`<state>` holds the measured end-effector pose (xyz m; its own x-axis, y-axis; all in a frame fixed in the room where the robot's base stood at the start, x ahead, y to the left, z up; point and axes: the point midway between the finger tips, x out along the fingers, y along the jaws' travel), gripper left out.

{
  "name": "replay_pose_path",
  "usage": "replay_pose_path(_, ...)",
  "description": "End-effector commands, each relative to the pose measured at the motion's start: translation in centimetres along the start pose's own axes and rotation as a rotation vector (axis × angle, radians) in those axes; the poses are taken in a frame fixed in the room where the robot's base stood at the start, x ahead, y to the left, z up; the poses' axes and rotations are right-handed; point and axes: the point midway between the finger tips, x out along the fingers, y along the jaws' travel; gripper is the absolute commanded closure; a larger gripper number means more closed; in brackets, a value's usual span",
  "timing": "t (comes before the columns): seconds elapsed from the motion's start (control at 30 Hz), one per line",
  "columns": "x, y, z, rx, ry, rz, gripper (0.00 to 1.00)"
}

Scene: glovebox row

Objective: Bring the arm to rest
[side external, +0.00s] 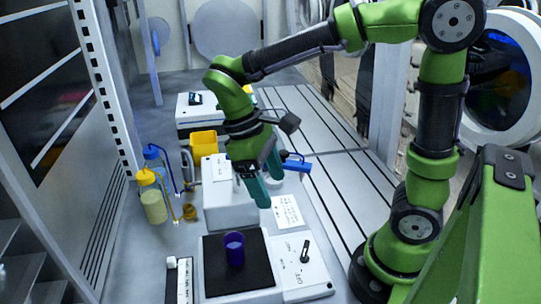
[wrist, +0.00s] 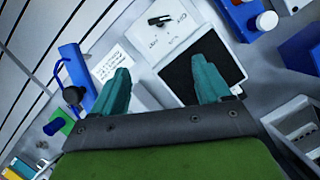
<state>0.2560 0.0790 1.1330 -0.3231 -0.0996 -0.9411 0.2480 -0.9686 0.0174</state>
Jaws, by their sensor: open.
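My green arm reaches over the bench from the right in the side external view. My gripper (side external: 268,184) hangs from it with teal fingers pointing down and apart, with nothing seen between them. It is above and in front of a white box-shaped device (side external: 222,205), beyond the black-topped device. In the wrist view my gripper (wrist: 162,64) also shows its two fingers spread wide.
A purple cup (side external: 234,249) stands on the black plate (side external: 212,277) of a white device. The slotted bench strip (side external: 325,125) at right is largely clear.

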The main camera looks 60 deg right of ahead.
Motion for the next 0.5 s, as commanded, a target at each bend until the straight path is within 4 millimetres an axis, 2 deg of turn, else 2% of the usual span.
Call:
replay_pose_path(0.17,0.8,0.6,-0.2,0.115,0.193,-0.046,0.23)
replay_pose_path(0.5,-1.6,3.0,2.1,0.466,0.756,-0.261,0.23)
